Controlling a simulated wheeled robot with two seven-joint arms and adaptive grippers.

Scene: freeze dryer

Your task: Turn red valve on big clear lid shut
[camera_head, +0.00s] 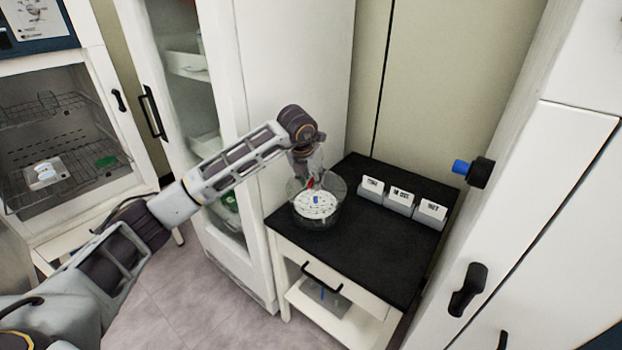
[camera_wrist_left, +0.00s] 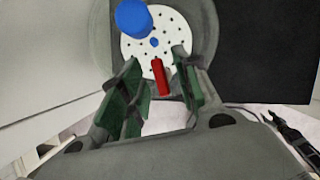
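The big clear lid (camera_head: 337,187) sits on a round clear vessel on the black-topped cabinet, and a white perforated plate (camera_head: 318,207) shows through it. The red valve (camera_head: 310,184) is a small red spot at the lid's top, partly covered by my left gripper (camera_head: 312,176), which points down over it. In the left wrist view the red valve (camera_wrist_left: 160,78) is a short upright bar between the green-padded fingers of my left gripper (camera_wrist_left: 158,72). The fingers are apart, with a gap on each side of the valve.
Several white labelled boxes (camera_head: 399,203) stand on the black cabinet top (camera_head: 370,250), right of the vessel. A tall glass-door cabinet (camera_head: 300,60) rises close behind my left arm. A blue knob (camera_head: 461,166) sticks out at right. The front of the cabinet top is clear.

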